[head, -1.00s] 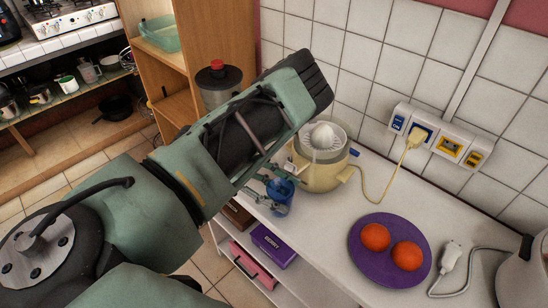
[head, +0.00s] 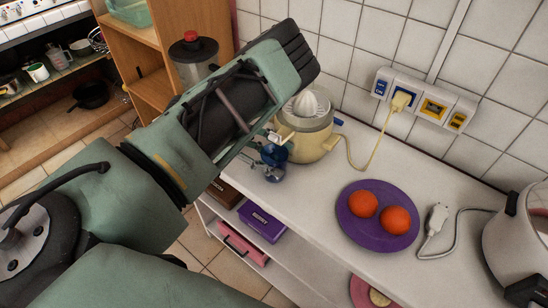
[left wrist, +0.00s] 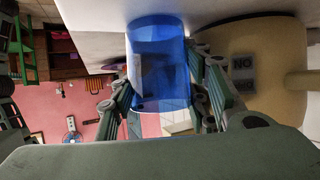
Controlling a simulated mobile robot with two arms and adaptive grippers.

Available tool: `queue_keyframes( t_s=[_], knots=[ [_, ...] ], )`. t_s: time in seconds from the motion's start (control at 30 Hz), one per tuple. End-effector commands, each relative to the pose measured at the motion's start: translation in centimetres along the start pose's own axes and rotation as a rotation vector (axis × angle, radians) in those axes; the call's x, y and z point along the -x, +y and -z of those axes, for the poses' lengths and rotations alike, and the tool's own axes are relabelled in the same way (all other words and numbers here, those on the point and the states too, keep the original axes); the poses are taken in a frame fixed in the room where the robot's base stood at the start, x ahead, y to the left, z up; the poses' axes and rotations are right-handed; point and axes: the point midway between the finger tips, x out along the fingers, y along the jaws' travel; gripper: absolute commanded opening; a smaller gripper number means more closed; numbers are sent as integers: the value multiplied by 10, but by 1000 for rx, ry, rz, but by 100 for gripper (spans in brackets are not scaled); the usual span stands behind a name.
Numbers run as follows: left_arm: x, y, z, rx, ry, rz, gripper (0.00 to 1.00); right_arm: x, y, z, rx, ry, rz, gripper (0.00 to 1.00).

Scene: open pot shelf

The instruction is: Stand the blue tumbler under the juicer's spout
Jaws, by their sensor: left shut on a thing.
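The blue tumbler (head: 272,156) is at the counter's left end, at the near left side of the cream juicer (head: 304,136). The juicer's small white spout (head: 283,138) shows just above and right of the tumbler. My left gripper (head: 268,166) is shut on the tumbler; my forearm hides part of the area behind it. In the left wrist view the tumbler (left wrist: 158,65) is between both fingers, with the juicer's body (left wrist: 262,75) close on the right. I cannot tell whether the tumbler touches the counter. My right gripper is not in view.
A purple plate (head: 352,226) with two oranges is right of the juicer. A plug (head: 436,217) and a kettle-like appliance (head: 518,240) are farther right. The juicer's cord runs to the wall sockets (head: 425,100). A wooden cabinet (head: 144,60) stands at the left.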

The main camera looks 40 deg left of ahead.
Motion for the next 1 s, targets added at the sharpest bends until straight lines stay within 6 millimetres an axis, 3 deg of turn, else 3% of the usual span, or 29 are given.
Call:
queue_keyframes(
  t_s=[0.07,0.1,0.33,0.73,1.0],
  knots=[
    [0,0,0,0,1,0,13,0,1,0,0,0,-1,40],
    [0,0,0,0,1,0,46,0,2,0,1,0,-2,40],
    [0,0,0,-1,1,1,65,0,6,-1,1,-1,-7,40],
    [7,-1,0,0,0,4,65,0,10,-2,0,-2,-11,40],
    [57,-2,0,-2,1,8,65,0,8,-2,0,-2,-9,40]
  ],
)
